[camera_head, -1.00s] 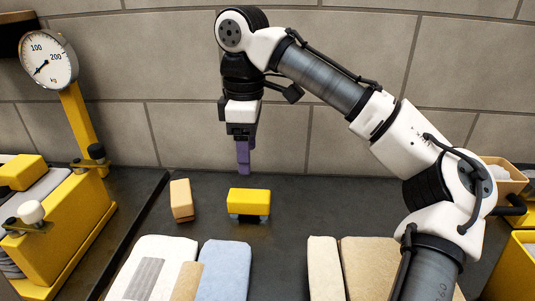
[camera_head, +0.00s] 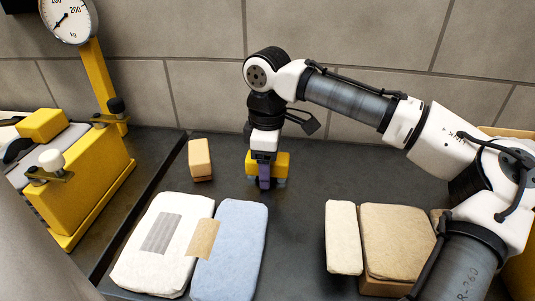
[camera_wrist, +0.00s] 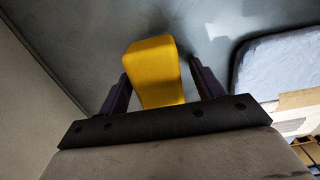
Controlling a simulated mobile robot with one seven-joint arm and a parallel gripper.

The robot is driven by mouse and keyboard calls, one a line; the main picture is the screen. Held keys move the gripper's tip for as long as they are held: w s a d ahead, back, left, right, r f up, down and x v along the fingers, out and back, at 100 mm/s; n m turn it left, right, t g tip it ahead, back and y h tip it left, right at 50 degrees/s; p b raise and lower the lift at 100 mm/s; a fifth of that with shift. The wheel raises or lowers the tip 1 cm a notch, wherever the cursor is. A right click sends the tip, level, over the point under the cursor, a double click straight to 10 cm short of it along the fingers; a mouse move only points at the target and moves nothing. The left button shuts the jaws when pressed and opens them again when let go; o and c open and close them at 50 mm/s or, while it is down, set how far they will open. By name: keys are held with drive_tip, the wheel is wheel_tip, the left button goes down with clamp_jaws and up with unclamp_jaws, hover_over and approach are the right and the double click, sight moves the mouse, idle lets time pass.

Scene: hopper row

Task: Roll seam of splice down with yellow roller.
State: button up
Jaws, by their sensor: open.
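The yellow roller (camera_head: 283,163) stands on the dark bench, its yellow body on top and small grey-blue parts below. My gripper (camera_head: 265,182) is lowered at it and hides part of it. In the wrist view the yellow body (camera_wrist: 155,70) lies between the two purple fingers of my gripper (camera_wrist: 160,88), which are apart. I cannot tell whether either finger touches it. The splice joins a white pad (camera_head: 150,262) and a blue pad (camera_head: 230,250) lying side by side. A tan strip (camera_head: 202,238) lies across their seam.
A tan block (camera_head: 200,158) stands left of the roller. A grey patch (camera_head: 161,233) is on the white pad. Cream (camera_head: 343,235) and brown (camera_head: 395,240) pads lie at right. A yellow scale (camera_head: 85,180) stands at left. Bench between the pads is clear.

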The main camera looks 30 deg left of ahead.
drive_tip(key=c, duration=1.2)
drive_tip(key=o, duration=0.8)
drive_tip(key=shift+o, duration=0.2)
drive_tip(key=shift+r, duration=0.1)
drive_tip(key=shift+r+p, duration=0.85)
drive_tip(key=shift+p, duration=0.35)
drive_tip(key=c, duration=0.8)
